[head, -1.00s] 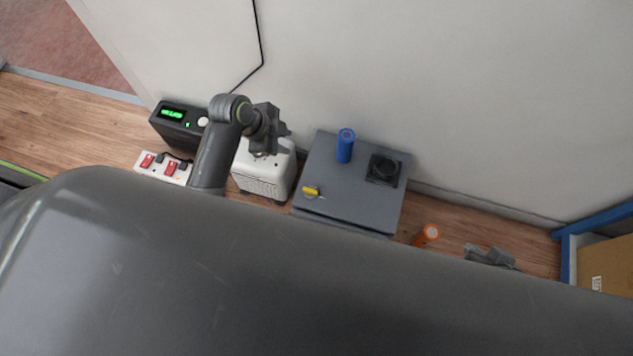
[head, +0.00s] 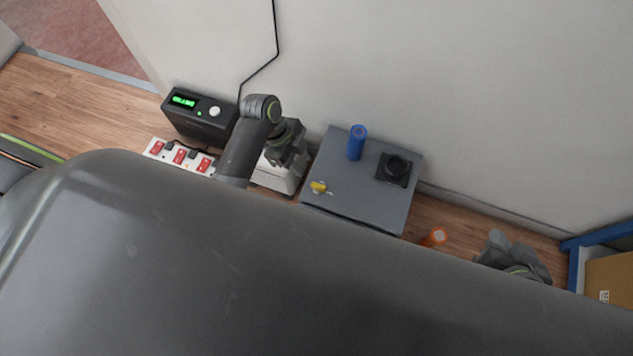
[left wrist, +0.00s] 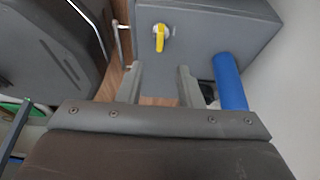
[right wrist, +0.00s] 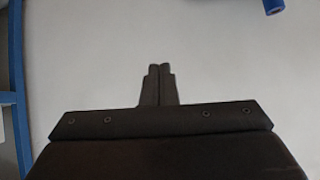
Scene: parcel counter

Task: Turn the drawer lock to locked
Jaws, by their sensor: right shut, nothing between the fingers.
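The drawer lock is a yellow turn knob (head: 318,187) on a pale round base at the near left of the grey cabinet (head: 345,205). In the left wrist view the yellow knob (left wrist: 159,38) points down the picture, slightly tilted. My left gripper (head: 298,150) hangs beside the cabinet's left side, over a white box. Its two fingers (left wrist: 160,72) are apart with nothing between them, and the knob shows beyond their tips, untouched. My right gripper (head: 500,245) is at the right, away from the cabinet. Its fingers (right wrist: 160,70) are shut and empty.
A black box with a green display (head: 190,112), a white power strip (head: 180,155) and the white box (head: 277,177) are left. An orange item (head: 435,237) is right.

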